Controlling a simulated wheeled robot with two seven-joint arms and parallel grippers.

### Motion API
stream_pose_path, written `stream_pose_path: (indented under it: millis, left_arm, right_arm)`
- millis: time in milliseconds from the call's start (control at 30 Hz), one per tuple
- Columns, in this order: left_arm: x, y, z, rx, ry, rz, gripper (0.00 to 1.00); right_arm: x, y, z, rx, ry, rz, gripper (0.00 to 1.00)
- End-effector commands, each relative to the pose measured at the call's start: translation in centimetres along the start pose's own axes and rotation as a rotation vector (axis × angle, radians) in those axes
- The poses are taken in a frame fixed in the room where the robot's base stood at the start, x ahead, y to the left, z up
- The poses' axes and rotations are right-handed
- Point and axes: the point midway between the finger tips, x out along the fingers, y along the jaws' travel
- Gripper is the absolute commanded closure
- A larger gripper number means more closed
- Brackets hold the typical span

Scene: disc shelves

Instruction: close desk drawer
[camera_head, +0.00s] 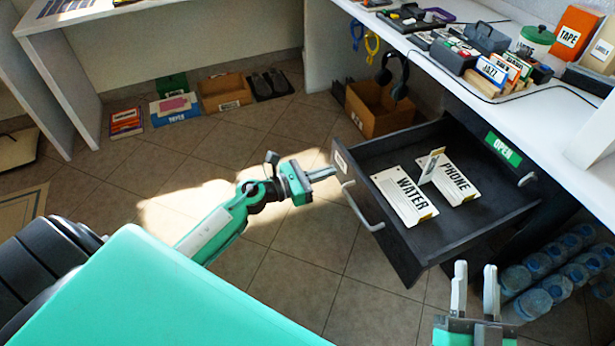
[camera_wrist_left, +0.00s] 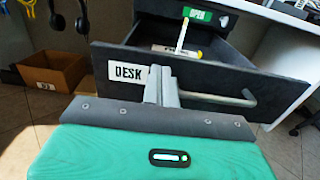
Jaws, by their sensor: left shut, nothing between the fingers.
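The dark desk drawer (camera_head: 408,245) stands pulled out from under the white desk, with papers marked WATER (camera_head: 405,194) and PHONE (camera_head: 455,180) lying inside. Its front carries a metal bar handle (camera_head: 358,208) and a DESK label, which shows in the left wrist view (camera_wrist_left: 127,72). My left gripper (camera_head: 333,172) is shut and empty, just in front of the drawer front near the label end. In the left wrist view its fingers (camera_wrist_left: 160,82) overlap the front beside the label; I cannot tell whether they touch. My right gripper (camera_head: 475,275) is open and empty, near the drawer's lower right corner.
The white desk (camera_head: 548,118) holds cards, boxes and a tape box. A cardboard box (camera_head: 378,112) stands on the floor beyond the drawer, with headphones (camera_head: 393,75) hanging above. The tiled floor before the drawer is clear.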

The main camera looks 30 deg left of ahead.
Motion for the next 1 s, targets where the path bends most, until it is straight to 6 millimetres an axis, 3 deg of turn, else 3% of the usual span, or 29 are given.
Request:
stream_pose_path:
  millis: [100,300,1000]
  left_arm:
    - [1.9,0.0,0.1,-0.001,-0.002,0.0,1.0]
    - [3.7,0.0,0.0,-0.001,-0.001,0.0,1.0]
    - [5.1,0.0,0.0,-0.001,0.0,0.001,1.0]
  right_arm:
    - [-0.1,0.0,0.2,0.001,-0.011,0.0,0.64]
    - [-0.1,0.0,0.4,0.001,-0.019,-0.001,0.64]
    - [-0.2,-0.1,0.4,0.003,-0.021,0.0,0.64]
